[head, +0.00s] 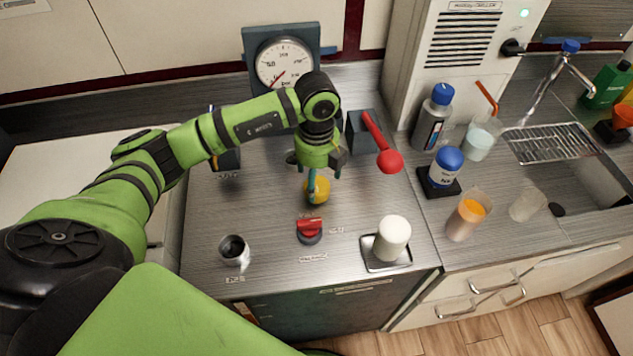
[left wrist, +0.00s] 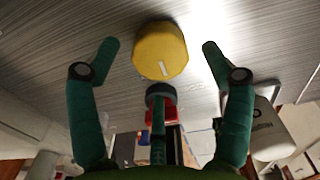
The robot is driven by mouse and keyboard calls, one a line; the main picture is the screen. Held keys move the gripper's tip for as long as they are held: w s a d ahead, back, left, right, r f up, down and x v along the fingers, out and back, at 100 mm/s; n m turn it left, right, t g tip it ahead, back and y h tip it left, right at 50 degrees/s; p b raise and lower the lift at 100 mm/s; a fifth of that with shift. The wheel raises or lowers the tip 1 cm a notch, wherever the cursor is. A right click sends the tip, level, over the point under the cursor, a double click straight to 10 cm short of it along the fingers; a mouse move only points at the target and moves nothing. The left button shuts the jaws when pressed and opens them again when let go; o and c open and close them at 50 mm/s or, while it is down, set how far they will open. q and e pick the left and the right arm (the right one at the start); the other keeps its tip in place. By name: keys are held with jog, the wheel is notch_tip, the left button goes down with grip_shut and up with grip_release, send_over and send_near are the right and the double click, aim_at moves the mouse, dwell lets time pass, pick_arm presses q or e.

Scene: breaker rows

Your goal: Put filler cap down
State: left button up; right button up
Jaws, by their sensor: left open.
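The yellow cap (head: 318,190), which I take to be the filler cap, sits on the grey metal counter under my left gripper (head: 316,176). In the left wrist view the yellow cap (left wrist: 161,50) is a faceted piece with a white mark on its face. It lies between the two spread fingers of my left gripper (left wrist: 158,52), with a clear gap on each side. The left gripper is open and holds nothing. In the head view the gripper partly hides the cap's upper side. My right gripper is in neither view.
A red rotary knob (head: 309,230) is just in front of the cap. A red-handled lever (head: 381,144) is to the right, and a round gauge (head: 285,63) stands behind. A metal cup (head: 234,251) and a white cylinder (head: 392,236) on a tray stand near the front.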

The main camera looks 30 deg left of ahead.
aim_at(317, 185)
pick_arm(q)
notch_tip(317, 185, up, 10)
jog(key=b, duration=0.1)
jog(key=shift+f+b, duration=0.2)
jog(key=shift+b, duration=0.1)
